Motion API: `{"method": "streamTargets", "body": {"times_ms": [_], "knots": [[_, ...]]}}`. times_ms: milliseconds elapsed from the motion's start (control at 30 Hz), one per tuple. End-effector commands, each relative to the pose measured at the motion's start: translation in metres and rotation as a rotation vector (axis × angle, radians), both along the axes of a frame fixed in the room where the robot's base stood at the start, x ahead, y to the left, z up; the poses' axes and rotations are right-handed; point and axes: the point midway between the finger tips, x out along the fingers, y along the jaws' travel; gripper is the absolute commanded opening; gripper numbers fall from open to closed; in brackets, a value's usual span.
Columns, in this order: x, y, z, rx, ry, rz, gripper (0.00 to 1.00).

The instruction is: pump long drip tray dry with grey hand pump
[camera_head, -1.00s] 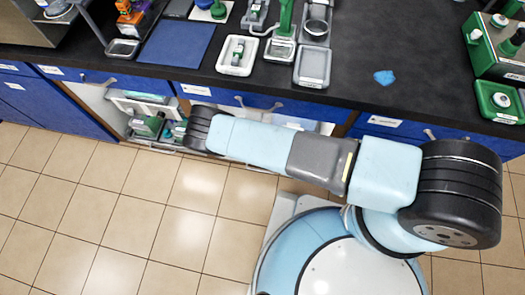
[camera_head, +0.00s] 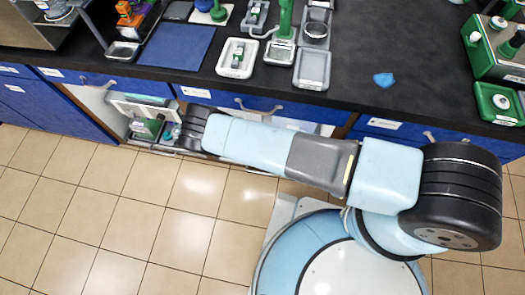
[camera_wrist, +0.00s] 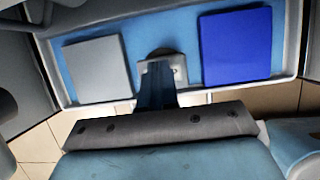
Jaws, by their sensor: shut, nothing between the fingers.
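In the wrist view my gripper (camera_wrist: 157,88) is shut and empty, its dark blue fingers together. It points over a long, white-rimmed tray or drawer (camera_wrist: 108,28) with a light blue inside. A small pale block with a dark round top (camera_wrist: 177,68) shows right behind the fingertips; I cannot tell whether they touch it. A grey square plate (camera_wrist: 98,70) lies to the left and a dark blue one (camera_wrist: 235,45) to the right. I cannot tell if this is the long drip tray. I cannot pick out the grey hand pump for certain.
The black bench (camera_head: 390,50) stands over blue drawers (camera_head: 225,98). On it are a white tray (camera_head: 237,58), a grey tray (camera_head: 312,68), a green-handled device (camera_head: 284,22) and a blue mat (camera_head: 176,47). Tiled floor is clear.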

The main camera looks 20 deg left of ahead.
Motion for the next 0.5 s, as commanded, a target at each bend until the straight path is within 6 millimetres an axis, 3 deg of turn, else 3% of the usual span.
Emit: {"method": "streamTargets", "body": {"times_ms": [500], "knots": [[0.000, -0.001, -0.021, -0.001, 0.000, 0.001, 0.00]]}}
